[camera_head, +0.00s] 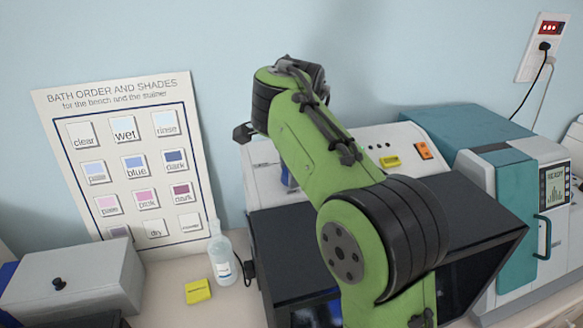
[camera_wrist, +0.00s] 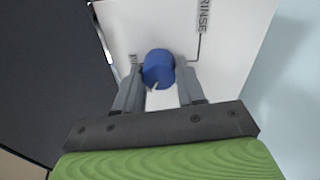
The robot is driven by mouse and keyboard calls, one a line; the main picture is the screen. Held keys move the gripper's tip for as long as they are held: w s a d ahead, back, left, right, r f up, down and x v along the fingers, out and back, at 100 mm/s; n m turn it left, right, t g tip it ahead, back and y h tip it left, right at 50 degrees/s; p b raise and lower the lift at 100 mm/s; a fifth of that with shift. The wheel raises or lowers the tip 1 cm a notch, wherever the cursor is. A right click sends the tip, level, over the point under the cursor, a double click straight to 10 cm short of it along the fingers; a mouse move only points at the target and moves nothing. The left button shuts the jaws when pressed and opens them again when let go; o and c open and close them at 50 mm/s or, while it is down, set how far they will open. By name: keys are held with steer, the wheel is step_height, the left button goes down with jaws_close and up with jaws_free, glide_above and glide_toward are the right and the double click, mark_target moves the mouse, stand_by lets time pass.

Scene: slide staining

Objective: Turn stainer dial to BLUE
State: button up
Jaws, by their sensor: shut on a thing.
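The stainer (camera_head: 355,145) is a white-panelled machine with a dark front, behind my arm in the head view. Its blue round dial (camera_wrist: 158,68) shows in the wrist view on the white panel (camera_wrist: 235,50). A small light mark shows at the dial's lower edge. The word RINSE is printed to the right, at the end of a thin line; a label at the left is mostly hidden by a finger. My gripper (camera_wrist: 160,72) is shut on the dial, one grey finger on each side. In the head view my green arm hides most of the dial and gripper.
A shade chart (camera_head: 135,160) leans on the wall at left. A clear bottle (camera_head: 222,262), a yellow pad (camera_head: 198,291) and a grey box (camera_head: 75,280) stand on the bench. A teal and white machine (camera_head: 515,190) stands at right, below a wall socket (camera_head: 548,45).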

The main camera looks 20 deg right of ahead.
stand_by(0.3)
steer(key=o, duration=1)
steer(key=shift+o, duration=0.2)
steer(key=p+v, duration=0.6)
steer(key=v, duration=0.9)
steer(key=shift+r, duration=0.4)
steer(key=shift+s, duration=0.1)
